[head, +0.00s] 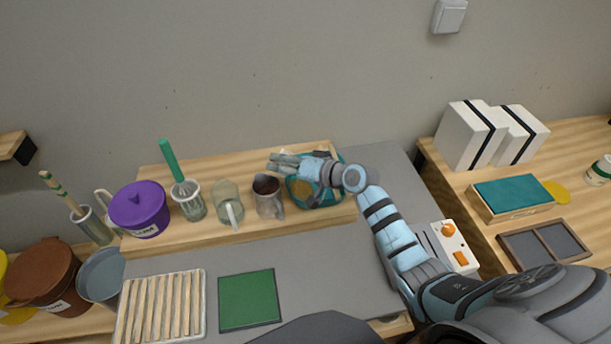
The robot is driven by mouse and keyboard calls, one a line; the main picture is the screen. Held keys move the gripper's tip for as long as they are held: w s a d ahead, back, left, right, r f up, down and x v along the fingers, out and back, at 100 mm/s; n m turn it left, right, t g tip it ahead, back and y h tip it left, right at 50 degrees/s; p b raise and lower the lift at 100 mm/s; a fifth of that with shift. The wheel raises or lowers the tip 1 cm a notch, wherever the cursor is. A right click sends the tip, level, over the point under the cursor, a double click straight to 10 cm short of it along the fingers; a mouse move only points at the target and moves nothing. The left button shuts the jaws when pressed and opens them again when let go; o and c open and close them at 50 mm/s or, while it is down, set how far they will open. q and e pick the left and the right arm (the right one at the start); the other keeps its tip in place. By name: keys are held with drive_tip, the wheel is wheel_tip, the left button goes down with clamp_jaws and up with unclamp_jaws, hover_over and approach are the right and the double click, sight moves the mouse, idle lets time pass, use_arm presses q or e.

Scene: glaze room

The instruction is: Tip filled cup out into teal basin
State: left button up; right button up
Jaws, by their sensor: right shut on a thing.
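The teal basin (331,203) sits at the right end of the raised wooden shelf, with a brownish-yellow patch visible inside it. My left gripper is out of view.
Left of the jug stand a clear glass mug (228,207), a glass jar (190,206) with a green-handled tool, and a purple lidded pot (138,211). A slatted rack (160,305) and green mat (249,300) lie in front. A switch box (452,245) is at right.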

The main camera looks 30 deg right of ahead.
drive_tip(key=shift+r+m+y, duration=0.25)
drive_tip(key=shift+m+y, duration=0.05)
drive_tip(key=shift+m, duration=0.1)
idle(0.3)
drive_tip(key=shift+f+b, duration=0.15)
drive_tip(key=shift+b, duration=0.3)
drive_tip(key=shift+f+m+y+b, duration=0.1)
drive_tip(key=shift+m+y+b, duration=0.2)
drive_tip(key=shift+m, duration=0.1)
drive_tip(key=shift+f, duration=0.15)
drive_tip(key=shift+b, duration=0.45)
drive_tip(key=shift+d+m+y, duration=0.1)
drive_tip(key=shift+m+y, duration=0.3)
drive_tip(key=shift+m, duration=0.1)
drive_tip(key=shift+r, duration=0.2)
drive_tip(key=shift+m+b, duration=0.3)
